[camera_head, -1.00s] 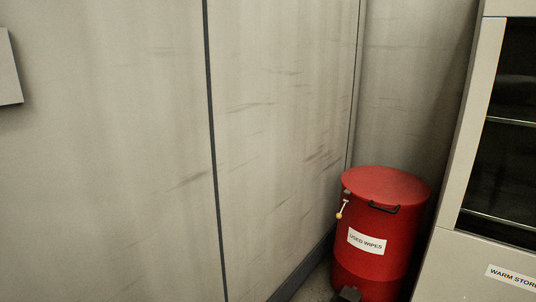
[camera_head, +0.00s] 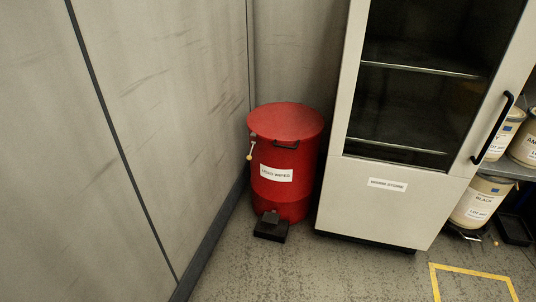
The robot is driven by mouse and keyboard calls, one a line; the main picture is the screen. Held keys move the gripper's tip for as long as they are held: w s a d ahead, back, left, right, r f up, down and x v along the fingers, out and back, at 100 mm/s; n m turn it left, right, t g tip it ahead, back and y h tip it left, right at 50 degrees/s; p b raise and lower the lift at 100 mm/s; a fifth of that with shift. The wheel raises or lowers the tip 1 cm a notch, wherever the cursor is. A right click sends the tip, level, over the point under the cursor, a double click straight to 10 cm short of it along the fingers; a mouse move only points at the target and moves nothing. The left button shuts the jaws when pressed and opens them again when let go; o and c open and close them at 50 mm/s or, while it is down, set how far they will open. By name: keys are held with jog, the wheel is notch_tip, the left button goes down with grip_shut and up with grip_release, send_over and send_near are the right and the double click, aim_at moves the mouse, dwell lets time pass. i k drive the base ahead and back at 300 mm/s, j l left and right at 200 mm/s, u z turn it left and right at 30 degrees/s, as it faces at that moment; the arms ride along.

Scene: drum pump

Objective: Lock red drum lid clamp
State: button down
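A red drum (camera_head: 283,203) stands upright on the floor in the corner, between the wall and a cabinet. Its red lid (camera_head: 286,118) lies flat on top and looks closed. A black handle (camera_head: 286,145) shows at the front, just under the lid. On the left side of the rim is a small clamp (camera_head: 252,139) with a lever (camera_head: 250,152) hanging down to a yellowish knob. Whether the clamp is locked is too small to tell. A white label reading USED WIPES is on the drum's front. My gripper is not in view.
A black pedal (camera_head: 271,226) sits at the drum's foot. A pale cabinet (camera_head: 390,205) with a dark glass door stands close on the right. Paint cans (camera_head: 482,201) stand farther right. The floor (camera_head: 330,275) in front is clear, with yellow tape at right.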

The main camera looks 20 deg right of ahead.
aim_at(249, 156)
jog(key=i+l, duration=0.2)
jog(key=l, duration=0.15)
jog(key=i+l, duration=0.2)
jog(key=l, duration=0.15)
jog(key=i+l, duration=0.2)
jog(key=l, duration=0.2)
jog(key=i+l, duration=0.2)
jog(key=l, duration=0.15)
